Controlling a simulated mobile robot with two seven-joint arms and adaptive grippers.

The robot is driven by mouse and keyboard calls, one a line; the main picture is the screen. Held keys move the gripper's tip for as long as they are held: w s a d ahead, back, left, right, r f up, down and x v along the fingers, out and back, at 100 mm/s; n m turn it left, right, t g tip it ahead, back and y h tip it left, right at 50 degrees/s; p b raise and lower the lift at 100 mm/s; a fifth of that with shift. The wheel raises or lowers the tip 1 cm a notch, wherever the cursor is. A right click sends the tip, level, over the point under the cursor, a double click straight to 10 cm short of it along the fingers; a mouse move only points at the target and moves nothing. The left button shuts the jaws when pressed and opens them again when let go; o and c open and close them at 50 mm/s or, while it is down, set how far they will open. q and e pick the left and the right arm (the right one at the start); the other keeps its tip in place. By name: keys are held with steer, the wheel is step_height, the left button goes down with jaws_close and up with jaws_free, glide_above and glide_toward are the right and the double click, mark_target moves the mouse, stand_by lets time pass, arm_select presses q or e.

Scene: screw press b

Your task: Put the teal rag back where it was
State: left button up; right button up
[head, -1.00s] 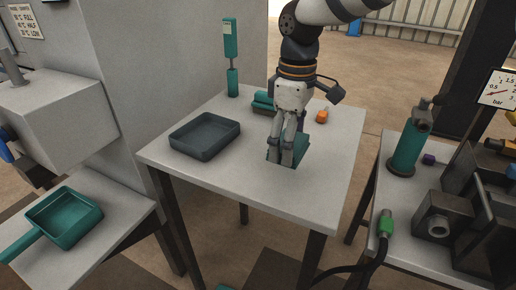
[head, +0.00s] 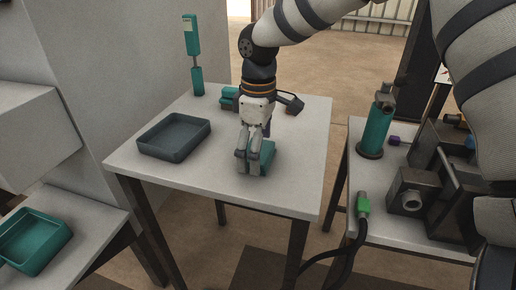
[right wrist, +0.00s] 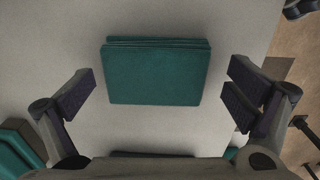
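The teal rag (head: 265,154) lies as a folded stack on the grey-white middle table, right of the dark tray. In the right wrist view the rag (right wrist: 155,72) shows its layered edges at the top. My right gripper (head: 251,160) is low over the table at the rag and hides part of it in the head view. In the right wrist view my right gripper (right wrist: 165,95) is open, with its fingers apart to the left and right of the rag and clear space on both sides. My left gripper is not in view.
A dark tray (head: 174,137) stands left on the table (head: 215,190). A teal stand (head: 193,60) and another teal item (head: 229,98) are at the back. A teal pan (head: 33,240) sits on the left table. The right table holds a teal cylinder (head: 377,127) and green-ended hose (head: 363,204).

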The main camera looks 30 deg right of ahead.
steer(key=shift+w+r, duration=0.1)
steer(key=shift+r, duration=0.2)
step_height(320, 180, up, 11)
steer(key=shift+r, duration=0.2)
